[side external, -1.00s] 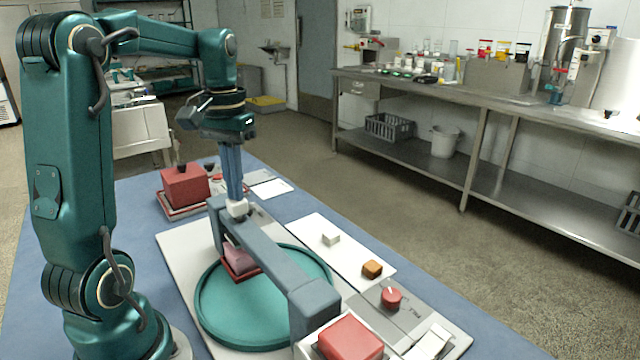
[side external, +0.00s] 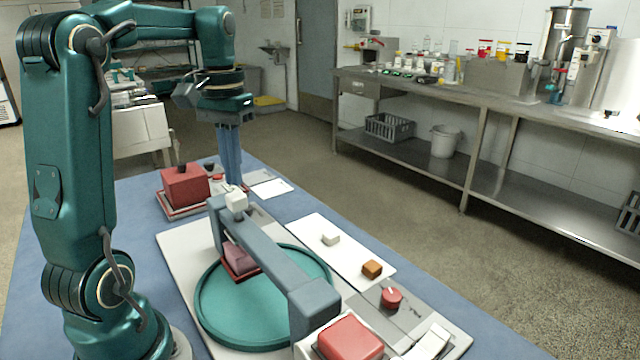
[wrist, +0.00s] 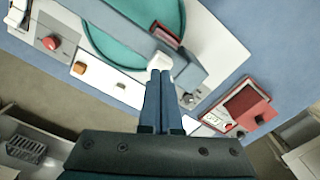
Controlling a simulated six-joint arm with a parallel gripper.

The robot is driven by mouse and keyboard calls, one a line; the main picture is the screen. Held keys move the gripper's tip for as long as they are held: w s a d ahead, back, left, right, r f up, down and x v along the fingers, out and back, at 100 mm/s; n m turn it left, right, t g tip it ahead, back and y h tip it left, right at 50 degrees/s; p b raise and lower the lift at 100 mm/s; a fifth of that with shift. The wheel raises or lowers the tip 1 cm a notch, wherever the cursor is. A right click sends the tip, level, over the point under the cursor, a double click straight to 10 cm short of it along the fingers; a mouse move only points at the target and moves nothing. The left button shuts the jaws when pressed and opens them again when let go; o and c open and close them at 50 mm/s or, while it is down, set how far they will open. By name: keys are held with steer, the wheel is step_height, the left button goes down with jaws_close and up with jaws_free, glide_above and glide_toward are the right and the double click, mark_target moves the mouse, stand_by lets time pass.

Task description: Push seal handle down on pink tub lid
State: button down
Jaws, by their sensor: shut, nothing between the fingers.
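The pink tub (side external: 240,257) sits on a small red base at the edge of a round teal tray (side external: 210,322), under a blue-grey bar (side external: 265,245). The white block-shaped handle (side external: 236,201) stands on the bar's far end; it also shows in the wrist view (wrist: 160,62). I cannot tell the lid apart from the tub. My gripper (side external: 233,184) is shut and empty, pointing down just behind the white handle. In the wrist view its fingertips (wrist: 158,76) appear right beside the handle; I cannot tell whether they touch it.
A red block (side external: 185,185) stands on a red tray at the back left. A white strip holds a small white block (side external: 331,238) and an orange block (side external: 372,269). A red knob (side external: 391,297) and a red pad (side external: 350,338) are at the front right. Blue table surface is clear further right.

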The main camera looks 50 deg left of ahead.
steer(key=shift+r, duration=2.25)
steer(key=shift+r, duration=1.1)
stand_by(2.7)
steer(key=s+d+m+t, duration=0.2)
steer(key=s+d+m, duration=0.15)
steer(key=d, duration=0.75)
steer(key=s+d+f+m+t, duration=0.2)
steer(key=d+f, duration=0.3)
steer(key=f, duration=0.5)
steer(key=shift+s+d+f+t, duration=0.25)
steer(key=shift+s+d+t, duration=0.1)
steer(key=shift+t, duration=0.45)
steer(key=shift+a+m, duration=0.1)
steer(key=shift+m, duration=0.15)
